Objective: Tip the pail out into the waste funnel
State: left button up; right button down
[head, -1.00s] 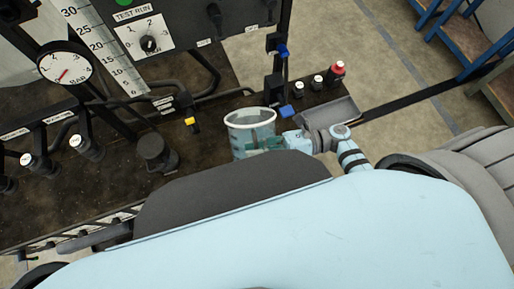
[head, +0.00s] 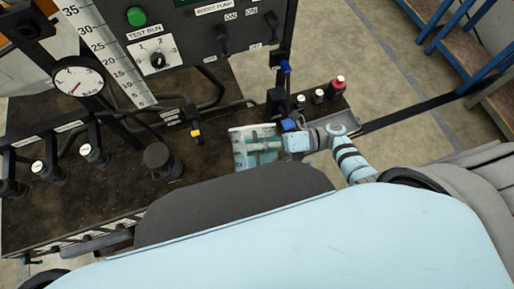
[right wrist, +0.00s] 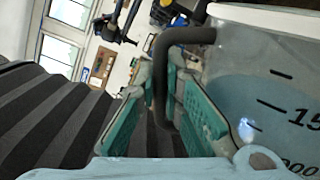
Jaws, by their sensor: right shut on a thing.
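The pail (head: 240,159) is a clear measuring pail with a pale rim, over the dark bench in the head view. I cannot make out the waste funnel for sure; a dark round fitting (head: 160,163) stands on the bench left of the pail. My left gripper is not in view.
A control panel (head: 215,30) with switches stands behind the bench, with a gauge (head: 79,85) and a scale (head: 105,50) at left. Pipes and valves line the bench (head: 100,205).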

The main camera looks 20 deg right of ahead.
aim_at(261, 127)
jog(key=shift+w+d+f+m, duration=0.1)
jog(key=shift+w+d+m, duration=0.05)
jog(key=shift+w+m, duration=0.8)
jog(key=shift+w+d+f+m+b, duration=0.1)
jog(key=shift+w+f+m+b, duration=0.2)
jog(key=shift+w+b, duration=0.35)
jog(key=shift+w+d+f+m+b, duration=0.15)
jog(key=shift+w+m+b, duration=0.15)
jog(key=shift+w+m, duration=0.25)
jog(key=shift+w+d+f+m+b, duration=0.1)
jog(key=shift+w+f+m+b, duration=0.2)
jog(key=shift+w+b, duration=0.25)
jog(key=shift+w+f+m+b, duration=0.3)
jog(key=shift+w+b, duration=0.1)
jog(key=shift+w, duration=0.2)
jog(key=shift+w+d+r+m+b, duration=0.2)
jog(key=shift+w+m, duration=0.25)
jog(key=shift+w, duration=0.2)
jog(key=shift+w+d+r+m+b, duration=0.1)
jog(key=shift+w+r+m+b, duration=0.1)
jog(key=shift+w+m, duration=0.35)
jog(key=shift+w, duration=0.1)
jog(key=shift+a, duration=0.1)
